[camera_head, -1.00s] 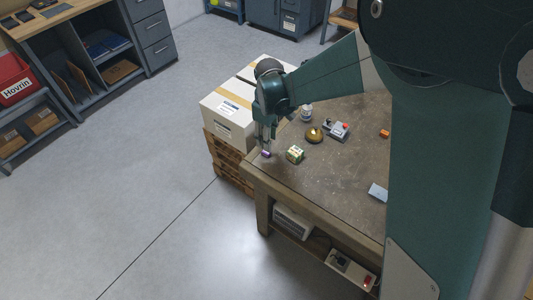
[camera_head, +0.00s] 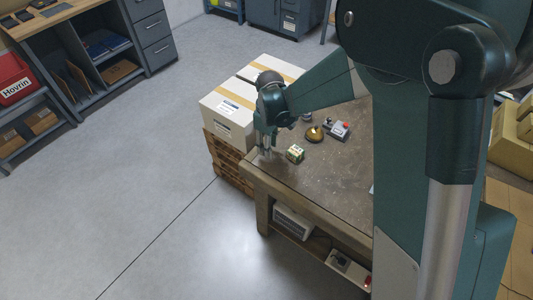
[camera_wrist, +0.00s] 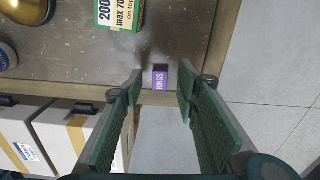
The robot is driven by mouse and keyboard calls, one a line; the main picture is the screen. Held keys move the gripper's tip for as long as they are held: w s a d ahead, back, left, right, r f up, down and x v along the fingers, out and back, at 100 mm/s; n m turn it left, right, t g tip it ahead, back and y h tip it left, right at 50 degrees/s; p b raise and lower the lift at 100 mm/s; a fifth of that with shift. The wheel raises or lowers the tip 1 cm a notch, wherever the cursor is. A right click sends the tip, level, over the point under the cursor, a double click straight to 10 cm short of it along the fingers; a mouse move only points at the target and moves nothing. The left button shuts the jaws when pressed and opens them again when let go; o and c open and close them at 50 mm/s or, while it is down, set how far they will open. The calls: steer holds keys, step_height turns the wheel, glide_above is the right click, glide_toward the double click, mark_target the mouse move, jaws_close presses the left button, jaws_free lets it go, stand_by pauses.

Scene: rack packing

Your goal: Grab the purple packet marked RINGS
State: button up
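The purple packet marked RINGS (camera_wrist: 160,77) lies on the brown workbench (camera_wrist: 190,45), close to its edge, in the wrist view. My gripper (camera_wrist: 157,82) is open, with one green-padded finger on each side of the packet. Gaps show between the packet and both fingers in that view. In the head view my gripper (camera_head: 265,151) points down over the bench corner. The packet cannot be made out there.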

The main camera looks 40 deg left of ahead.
steer(key=shift+f, duration=1.35)
steer(key=c, duration=0.9)
